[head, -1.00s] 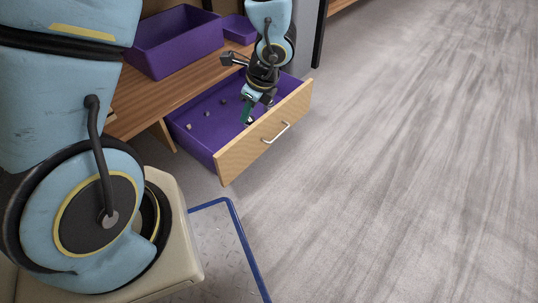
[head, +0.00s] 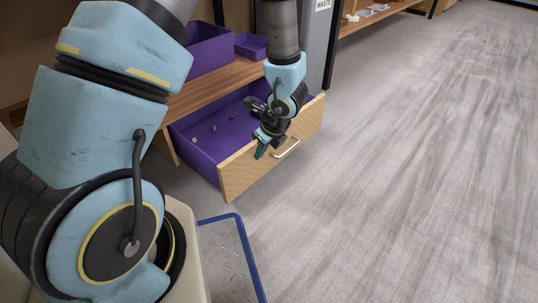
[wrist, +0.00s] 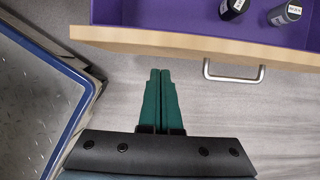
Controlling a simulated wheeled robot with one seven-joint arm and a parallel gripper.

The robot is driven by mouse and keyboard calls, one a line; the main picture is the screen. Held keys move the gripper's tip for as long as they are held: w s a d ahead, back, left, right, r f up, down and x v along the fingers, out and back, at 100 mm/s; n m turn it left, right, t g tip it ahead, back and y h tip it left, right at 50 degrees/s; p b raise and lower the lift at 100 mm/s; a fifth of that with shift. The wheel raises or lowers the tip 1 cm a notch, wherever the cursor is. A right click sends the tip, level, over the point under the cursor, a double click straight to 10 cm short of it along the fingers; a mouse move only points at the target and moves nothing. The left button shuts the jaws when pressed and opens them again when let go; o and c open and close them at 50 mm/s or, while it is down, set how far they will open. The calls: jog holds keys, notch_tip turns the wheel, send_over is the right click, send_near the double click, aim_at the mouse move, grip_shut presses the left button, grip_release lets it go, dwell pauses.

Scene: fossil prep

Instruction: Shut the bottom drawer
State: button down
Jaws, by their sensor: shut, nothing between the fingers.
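The bottom drawer (head: 240,172) is pulled open below the wooden shelf. It has a light wood front, a purple inside and a silver handle (head: 286,149). My gripper (head: 260,153) is in front of the drawer front, left of the handle, with its green fingers shut and empty. In the wrist view the gripper (wrist: 160,72) points at the drawer front (wrist: 190,44), and a small gap shows between them. The handle (wrist: 233,72) is to the right of the fingertips there. Part of the drawer is hidden behind my arm in the head view.
Small dark bottles (wrist: 285,14) lie in the drawer. Purple bins (head: 208,52) stand on the shelf above. A blue-edged metal plate (head: 232,262) is at the near left of the drawer. The grey floor (head: 400,170) to the right is clear.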

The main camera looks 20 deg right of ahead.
jog(key=shift+w+a, duration=0.5)
jog(key=shift+w, duration=0.35)
jog(key=shift+w+a, duration=0.15)
jog(key=shift+w, duration=0.1)
jog(key=w+a+p, duration=0.4)
jog(key=w+a, duration=0.2)
jog(key=w, duration=0.5)
jog(key=w+a+p, duration=0.5)
jog(key=w+a, duration=0.1)
jog(key=w, duration=0.5)
jog(key=shift+w+a, duration=0.2)
jog(key=shift+w+a+r, duration=0.1)
